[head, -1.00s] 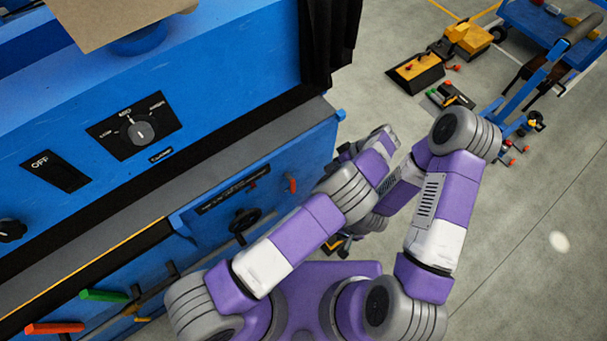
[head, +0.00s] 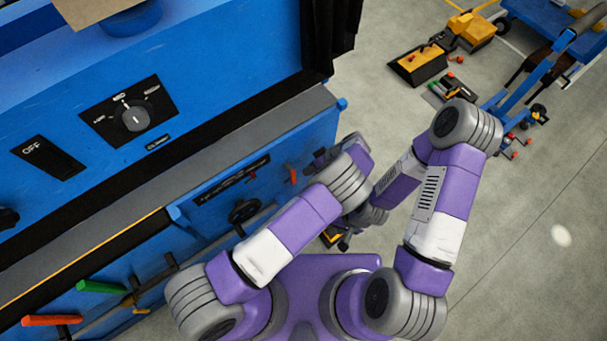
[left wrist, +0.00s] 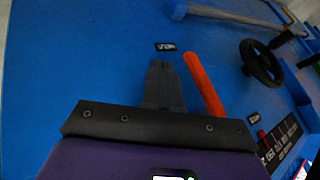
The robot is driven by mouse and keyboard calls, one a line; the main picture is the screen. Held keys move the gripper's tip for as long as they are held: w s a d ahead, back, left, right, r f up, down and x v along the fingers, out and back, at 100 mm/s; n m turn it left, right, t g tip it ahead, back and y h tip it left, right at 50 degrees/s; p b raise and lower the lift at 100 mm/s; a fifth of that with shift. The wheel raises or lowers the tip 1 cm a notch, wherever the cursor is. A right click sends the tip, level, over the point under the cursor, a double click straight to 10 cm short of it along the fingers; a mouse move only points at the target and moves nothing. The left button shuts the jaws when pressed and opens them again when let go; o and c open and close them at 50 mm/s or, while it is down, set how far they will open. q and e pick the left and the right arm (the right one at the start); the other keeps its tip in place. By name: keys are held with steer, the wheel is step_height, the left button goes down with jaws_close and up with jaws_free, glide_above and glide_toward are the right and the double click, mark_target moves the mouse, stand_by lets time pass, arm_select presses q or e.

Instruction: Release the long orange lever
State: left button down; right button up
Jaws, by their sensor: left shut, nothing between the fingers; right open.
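An orange lever (head: 293,175) stands on the blue panel front, right of the black handwheel (head: 243,211). In the left wrist view the lever (left wrist: 203,85) looks long and slanted. My left gripper (head: 318,158) is just right of the lever in the head view. In the left wrist view its dark fingers (left wrist: 162,82) are shut and empty, close beside the lever; I cannot tell whether they touch it. My right arm reaches in behind my left forearm, which hides the right fingers.
Another orange handle (head: 52,320) and a green handle (head: 100,286) stick out at lower left. A rotary knob (head: 135,118) and an OFF switch (head: 47,157) are on the upper panel. A blue cart (head: 540,80) stands at right, with open grey floor before it.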

mark_target(291, 174)
arm_select(q)
steer(key=shift+s+a+r, duration=0.15)
steer(key=shift+s+a, duration=0.75)
steer(key=shift+a, duration=0.25)
steer(key=shift+s, duration=0.1)
steer(key=shift+a+y, duration=0.15)
steer(key=shift+y, duration=0.25)
